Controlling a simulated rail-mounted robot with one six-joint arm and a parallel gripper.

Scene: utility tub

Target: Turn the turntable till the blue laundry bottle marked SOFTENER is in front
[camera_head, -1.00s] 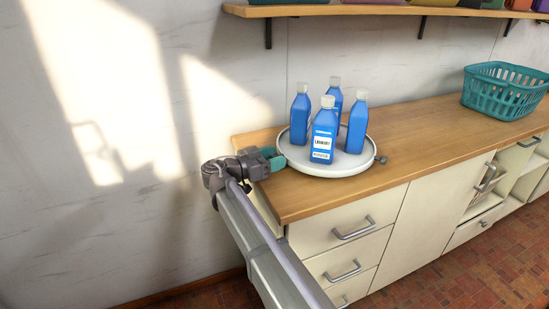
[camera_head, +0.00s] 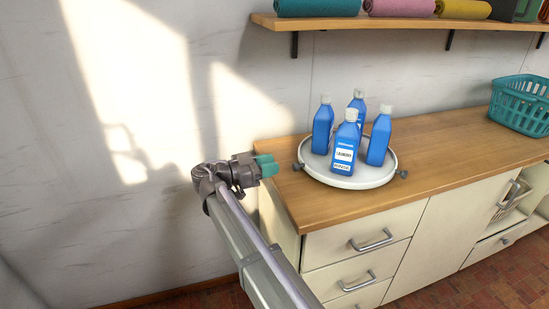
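The white round turntable (camera_head: 372,180) stands on the wooden counter, with a small grey knob (camera_head: 298,167) at its left rim and another (camera_head: 403,174) at its right. Several blue bottles with pale caps stand on it. A left bottle (camera_head: 322,128), a back bottle (camera_head: 360,105) and a right bottle (camera_head: 379,140) show no readable label. My gripper (camera_head: 268,166), with teal fingertips, is left of the turntable, apart from it and holding nothing visible. Its finger gap is unclear.
A teal basket (camera_head: 520,105) stands on the counter at the right. A shelf (camera_head: 400,22) with rolled towels hangs above. Drawers (camera_head: 355,240) are below the counter. Counter between turntable and basket is clear.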

